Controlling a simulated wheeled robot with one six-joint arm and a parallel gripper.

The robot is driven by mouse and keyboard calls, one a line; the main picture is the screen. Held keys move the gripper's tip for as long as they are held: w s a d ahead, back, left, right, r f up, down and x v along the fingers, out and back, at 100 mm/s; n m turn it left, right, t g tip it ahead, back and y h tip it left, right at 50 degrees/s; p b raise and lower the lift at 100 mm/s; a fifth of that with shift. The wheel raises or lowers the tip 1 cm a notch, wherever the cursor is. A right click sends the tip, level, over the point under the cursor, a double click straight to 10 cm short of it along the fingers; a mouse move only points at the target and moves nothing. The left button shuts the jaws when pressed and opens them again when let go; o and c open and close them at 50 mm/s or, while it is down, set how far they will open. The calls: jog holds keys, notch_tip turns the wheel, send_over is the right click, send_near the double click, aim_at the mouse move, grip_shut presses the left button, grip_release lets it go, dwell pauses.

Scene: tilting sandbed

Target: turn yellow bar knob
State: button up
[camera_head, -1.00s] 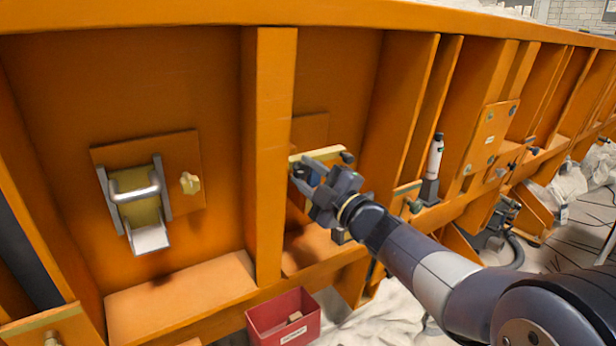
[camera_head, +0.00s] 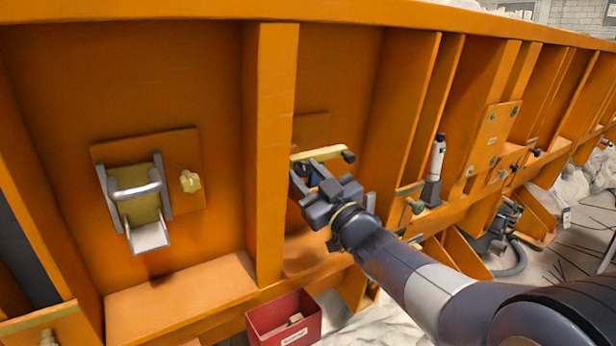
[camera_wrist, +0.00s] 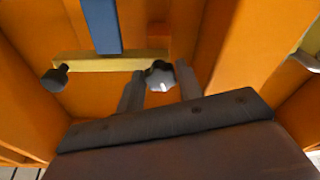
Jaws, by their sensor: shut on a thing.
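The yellow bar (camera_head: 318,153) is mounted on the orange wall in the bay right of the upright rib. It also shows in the wrist view (camera_wrist: 105,64). A dark knob (camera_head: 348,157) sits at its right end in the head view; the wrist view shows it at the left (camera_wrist: 55,79). A grey lobed knob (camera_wrist: 160,76) is at the bar's other end, between my fingers. My gripper (camera_wrist: 160,88) is shut on this grey knob. In the head view, my gripper (camera_head: 306,177) hides the grey knob and the space below the bar.
A blue strip (camera_wrist: 102,25) lies close to the bar in the wrist view. The upright orange rib (camera_head: 270,150) stands just left of my gripper. A red bin (camera_head: 284,318) is below. A latch panel with a yellow knob (camera_head: 190,181) is left of the rib.

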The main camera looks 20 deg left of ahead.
jog(key=shift+m, duration=0.7)
jog(key=o, duration=0.6)
jog(key=shift+s+d+f, duration=0.1)
jog(key=b+v, duration=0.1)
jog(key=v, duration=0.9)
jog(key=shift+s+d+f, duration=0.1)
jog(key=shift+s+d, duration=0.05)
jog(key=shift+s, duration=0.15)
jog(key=p+x, duration=0.1)
jog(key=x, duration=1)
jog(key=shift+w+d, duration=0.1)
jog(key=shift+d, duration=0.05)
